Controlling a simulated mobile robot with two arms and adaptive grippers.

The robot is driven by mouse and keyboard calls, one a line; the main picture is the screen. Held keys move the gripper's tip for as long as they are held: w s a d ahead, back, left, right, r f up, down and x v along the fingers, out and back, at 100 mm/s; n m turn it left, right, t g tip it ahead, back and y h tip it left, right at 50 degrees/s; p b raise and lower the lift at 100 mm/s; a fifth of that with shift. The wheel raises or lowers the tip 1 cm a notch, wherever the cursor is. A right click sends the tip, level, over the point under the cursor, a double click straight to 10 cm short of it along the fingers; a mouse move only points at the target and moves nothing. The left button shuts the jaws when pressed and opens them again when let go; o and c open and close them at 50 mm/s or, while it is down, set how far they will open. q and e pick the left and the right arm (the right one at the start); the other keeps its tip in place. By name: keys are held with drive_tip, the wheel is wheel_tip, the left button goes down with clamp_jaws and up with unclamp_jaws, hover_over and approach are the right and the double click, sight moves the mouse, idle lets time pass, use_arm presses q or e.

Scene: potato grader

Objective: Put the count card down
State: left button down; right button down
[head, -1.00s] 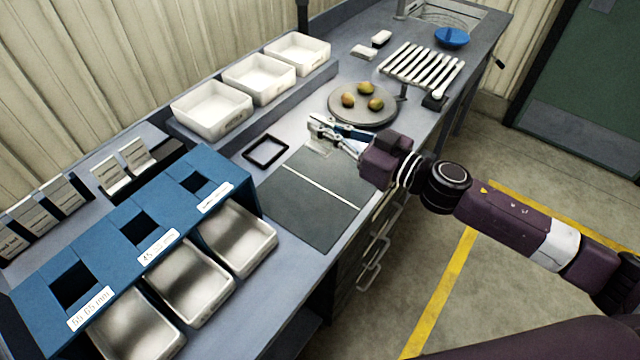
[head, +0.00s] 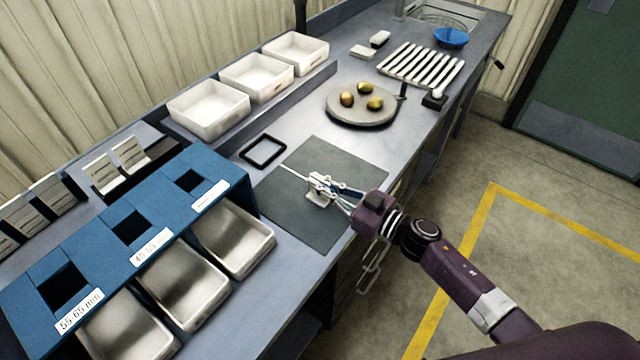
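The count card (head: 316,199) is a small pale piece at the fingertips of my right gripper (head: 322,187). The fingers look closed on it and partly cover it, so its print cannot be read. I cannot tell whether the card touches the mat. My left gripper is not in view.
An empty black square frame (head: 263,151) lies left of the mat. A blue sizing box (head: 150,205) with metal trays (head: 235,240) stands at the left. A round plate (head: 340,118) with 3 potatoes, white bins (head: 208,125) and a slatted rack (head: 420,65) stand farther back.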

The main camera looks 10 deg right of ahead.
drive_tip(key=shift+f, duration=0.2)
drive_tip(key=c, duration=2.2)
unclamp_jaws()
drive_tip(key=shift+o, duration=0.2)
drive_tip(key=shift+r, duration=0.15)
drive_tip(key=b+v, duration=0.2)
drive_tip(key=v, duration=0.9)
drive_tip(key=shift+s+d+r, duration=0.1)
drive_tip(key=shift+s+d, duration=0.25)
